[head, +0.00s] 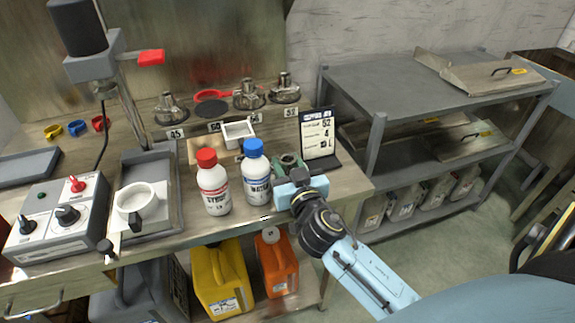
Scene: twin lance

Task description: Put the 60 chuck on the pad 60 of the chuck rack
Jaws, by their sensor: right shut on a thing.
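The chuck rack runs along the back of the bench, with several dark round pads and number labels. Pad 60 (212,107) is a bare dark disc behind its label, with a red ring-shaped item (211,95) at its back edge. Metal chucks stand on the pads to either side: one at 45 (170,107) and two to the right (248,95). My right gripper (290,177) is at the bench's front right, shut on a grey-green metal piece (289,160). The gripper partly hides this piece, and I cannot read a number on it. My left gripper is not in view.
A red-capped bottle (213,185) and a blue-capped bottle (256,175) stand left of my right gripper. A white square dish (238,133) lies behind them. A display sign (319,135) stands close behind right. A grey shelf (430,90) is at the right.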

